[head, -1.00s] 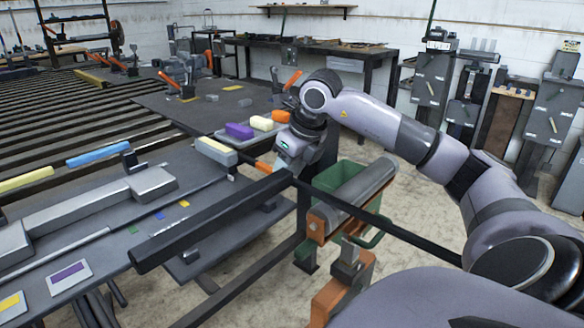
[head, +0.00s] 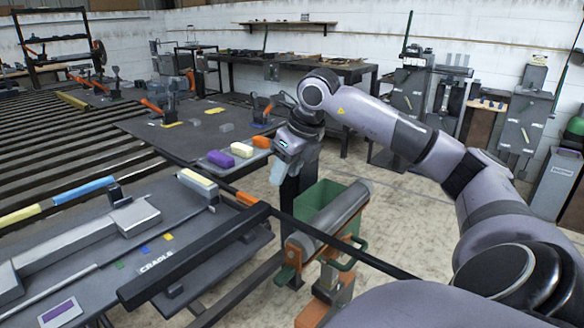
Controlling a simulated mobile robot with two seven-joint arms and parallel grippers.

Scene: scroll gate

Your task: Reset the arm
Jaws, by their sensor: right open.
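My right arm comes in from the right and reaches over to the middle of the view. My left gripper is not in view.
Open floor (head: 400,225) lies right of the roller.

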